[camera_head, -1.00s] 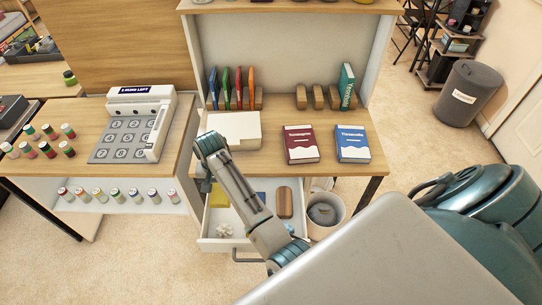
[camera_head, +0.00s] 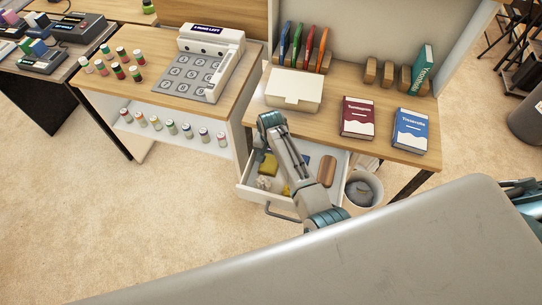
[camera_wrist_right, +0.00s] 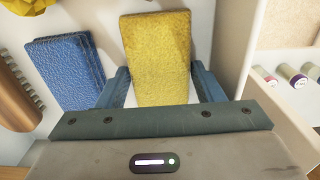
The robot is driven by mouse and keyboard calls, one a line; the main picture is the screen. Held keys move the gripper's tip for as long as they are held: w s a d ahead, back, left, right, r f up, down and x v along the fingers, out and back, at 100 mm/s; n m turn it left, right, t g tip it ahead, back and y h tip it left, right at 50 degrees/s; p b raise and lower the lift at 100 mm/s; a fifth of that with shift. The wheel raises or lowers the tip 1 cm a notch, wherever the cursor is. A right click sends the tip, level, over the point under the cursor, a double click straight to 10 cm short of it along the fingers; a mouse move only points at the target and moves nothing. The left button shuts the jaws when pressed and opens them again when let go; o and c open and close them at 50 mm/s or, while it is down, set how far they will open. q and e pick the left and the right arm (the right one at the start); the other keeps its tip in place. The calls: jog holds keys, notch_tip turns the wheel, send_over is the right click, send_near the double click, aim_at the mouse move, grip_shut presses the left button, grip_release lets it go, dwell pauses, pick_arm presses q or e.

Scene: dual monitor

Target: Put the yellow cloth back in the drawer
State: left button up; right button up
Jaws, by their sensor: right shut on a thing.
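The yellow cloth (camera_wrist_right: 158,55) is a thick rectangular pad between the two fingers of my right gripper (camera_wrist_right: 160,88) in the right wrist view. The gripper is shut on it. In the head view the yellow cloth (camera_head: 268,164) shows within the outline of the open white drawer (camera_head: 247,190), beside my right arm's wrist. I cannot tell whether it touches the drawer floor. A blue cloth (camera_wrist_right: 66,72) lies beside it in the drawer. My right arm hides part of the drawer and the fingers in the head view. My left gripper is not in view.
A bin (camera_head: 363,189) stands right of the drawer.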

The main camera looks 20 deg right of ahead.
aim_at(271, 158)
jog(key=shift+f, duration=0.1)
jog(key=o, duration=0.6)
notch_tip(271, 158, up, 12)
jog(key=shift+r+b, duration=0.2)
jog(key=shift+b, duration=0.15)
